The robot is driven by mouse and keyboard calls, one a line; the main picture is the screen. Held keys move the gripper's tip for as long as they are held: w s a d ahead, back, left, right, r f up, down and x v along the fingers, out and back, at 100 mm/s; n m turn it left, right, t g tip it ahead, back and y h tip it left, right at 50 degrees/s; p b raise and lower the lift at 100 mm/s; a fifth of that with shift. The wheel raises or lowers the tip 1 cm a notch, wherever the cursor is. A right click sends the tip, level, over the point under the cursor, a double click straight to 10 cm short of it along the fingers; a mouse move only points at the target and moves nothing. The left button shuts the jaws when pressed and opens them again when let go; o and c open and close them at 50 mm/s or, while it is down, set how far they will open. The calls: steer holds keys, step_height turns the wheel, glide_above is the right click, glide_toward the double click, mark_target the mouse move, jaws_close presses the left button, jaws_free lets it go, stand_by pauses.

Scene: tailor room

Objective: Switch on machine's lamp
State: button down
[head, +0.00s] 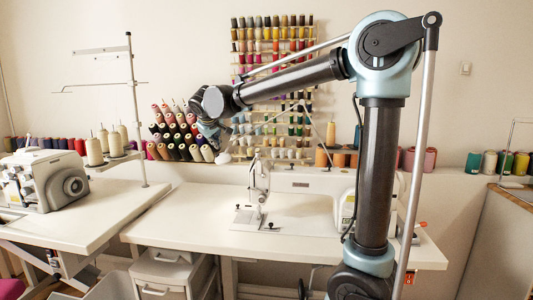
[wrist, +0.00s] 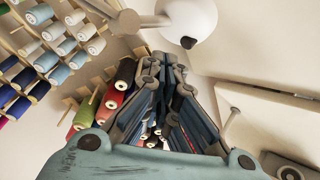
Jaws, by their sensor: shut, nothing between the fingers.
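The white sewing machine (head: 300,182) stands on the middle table. Its white lamp (head: 224,157) shows as a small shade just below and right of my gripper (head: 209,135) in the head view. In the wrist view the lamp's rounded shade (wrist: 192,18) is large at the top, with a small dark knob (wrist: 188,42) on it. A pale lamp arm runs off to its left. My gripper (wrist: 165,65) is shut and empty, its fingertips close below the knob in the picture. I cannot tell whether they touch it. Whether the lamp is lit is unclear.
Cone spools (head: 180,135) stand on a rack behind my gripper, and a wall thread rack (head: 272,40) hangs above. A thread stand (head: 135,100) and a second machine (head: 45,180) are at the left. The middle table's front left (head: 180,215) is clear.

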steer(key=shift+r, duration=2.15)
